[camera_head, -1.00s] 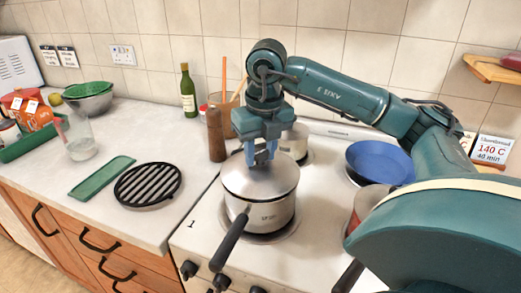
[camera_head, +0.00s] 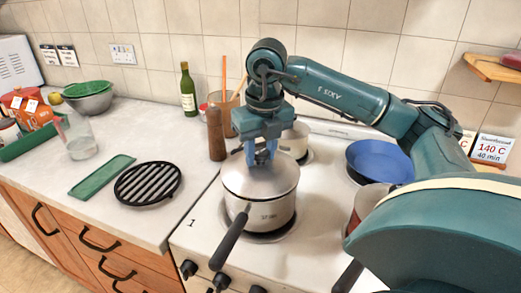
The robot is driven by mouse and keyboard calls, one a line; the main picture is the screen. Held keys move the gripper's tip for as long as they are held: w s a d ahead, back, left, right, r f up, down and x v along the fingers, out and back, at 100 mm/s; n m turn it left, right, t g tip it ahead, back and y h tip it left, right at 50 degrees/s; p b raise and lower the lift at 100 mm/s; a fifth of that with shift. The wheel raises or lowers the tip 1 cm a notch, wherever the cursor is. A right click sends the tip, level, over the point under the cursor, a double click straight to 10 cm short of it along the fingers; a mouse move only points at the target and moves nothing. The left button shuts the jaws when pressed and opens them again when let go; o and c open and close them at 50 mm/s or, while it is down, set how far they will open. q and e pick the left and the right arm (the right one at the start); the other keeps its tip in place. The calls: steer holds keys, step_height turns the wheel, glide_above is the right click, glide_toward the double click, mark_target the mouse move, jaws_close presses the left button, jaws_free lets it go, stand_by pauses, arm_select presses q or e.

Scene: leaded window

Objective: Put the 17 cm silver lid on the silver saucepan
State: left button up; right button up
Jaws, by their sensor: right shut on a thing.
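The silver saucepan (camera_head: 264,215) stands on the front left hob of the cooker, its dark handle pointing toward the front left. The silver lid (camera_head: 250,182) lies over the top of the saucepan and looks about level with its rim. Whether it is fully seated I cannot tell. My right gripper (camera_head: 261,158) points down above the lid's middle and is shut on the lid's knob, which the fingers mostly hide. My left gripper is not in view.
A pale pan (camera_head: 295,138) stands behind the saucepan, a blue pan (camera_head: 380,160) at the back right. A brown mill (camera_head: 216,135) stands at the worktop's edge. A black trivet (camera_head: 147,184) and green tray (camera_head: 102,177) lie to the left. My right arm hides part of the right hob.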

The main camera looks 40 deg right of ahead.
steer(key=shift+f+b, duration=0.45)
steer(key=shift+f, duration=0.05)
stand_by(0.8)
steer(key=o, duration=1.3)
steer(key=shift+c, duration=0.2)
steer(key=shift+o, duration=0.4)
steer(key=o, duration=0.5)
steer(key=shift+r, duration=0.15)
steer(key=shift+r+p, duration=2.95)
steer(key=shift+r, duration=0.45)
